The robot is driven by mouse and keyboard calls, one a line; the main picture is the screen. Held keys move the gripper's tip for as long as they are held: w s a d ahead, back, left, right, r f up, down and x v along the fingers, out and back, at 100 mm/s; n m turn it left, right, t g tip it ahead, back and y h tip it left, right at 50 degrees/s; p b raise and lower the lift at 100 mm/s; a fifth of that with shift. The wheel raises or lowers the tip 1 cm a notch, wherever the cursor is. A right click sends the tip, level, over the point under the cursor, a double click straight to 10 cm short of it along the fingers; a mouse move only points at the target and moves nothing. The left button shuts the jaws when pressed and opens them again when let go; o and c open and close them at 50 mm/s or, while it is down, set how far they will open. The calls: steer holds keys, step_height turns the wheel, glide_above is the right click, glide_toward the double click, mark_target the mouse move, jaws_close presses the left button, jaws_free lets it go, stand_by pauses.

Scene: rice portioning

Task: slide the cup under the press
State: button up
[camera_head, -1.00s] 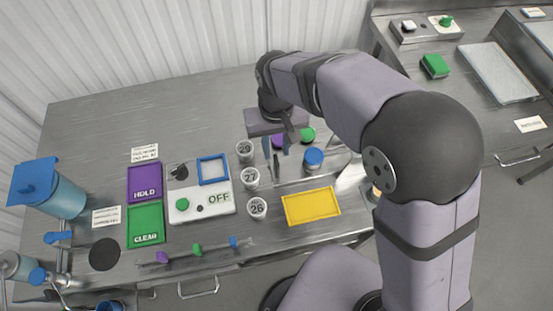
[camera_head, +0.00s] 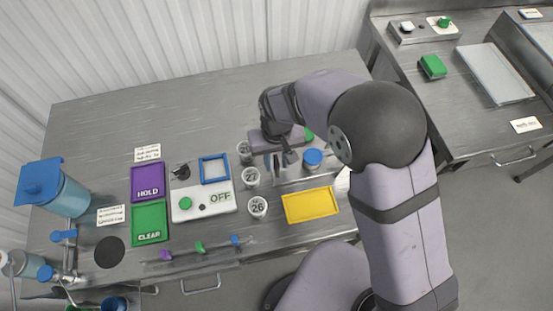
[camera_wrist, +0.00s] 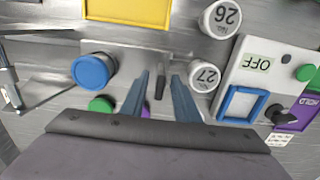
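Three small white cups with numbered lids stand in a column at mid-table. They are the cup marked 26 (camera_head: 257,207), the cup marked 27 (camera_head: 250,177) and a far cup (camera_head: 243,148) whose number is hard to read now. Cups 26 (camera_wrist: 220,19) and 27 (camera_wrist: 204,76) also show in the wrist view. My gripper (camera_head: 278,170) points down just right of cup 27. Its two blue-grey fingers (camera_wrist: 160,78) are apart with nothing held between them, above a metal plate. Cup 27 is beside one finger, outside the gap. I cannot tell which fixture is the press.
A blue-capped round piece (camera_head: 312,159) stands right of my gripper, with a yellow tray (camera_head: 310,205) in front. Left of the cups are a white switch box (camera_head: 190,205) reading OFF, a blue frame (camera_head: 215,168), purple HOLD (camera_head: 145,182) and green CLEAR (camera_head: 149,222) pads.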

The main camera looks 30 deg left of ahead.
jaws_close()
steer(key=w+d, duration=1)
steer(key=shift+w+r, duration=0.1)
steer(key=shift+o, duration=0.3)
jaws_free()
steer(key=shift+w+d, duration=0.1)
steer(key=shift+d, duration=0.05)
step_height(320, 180, up, 7)
steer(key=b, duration=0.2)
steer(key=shift+r+b, duration=0.15)
steer(key=shift+b, duration=0.15)
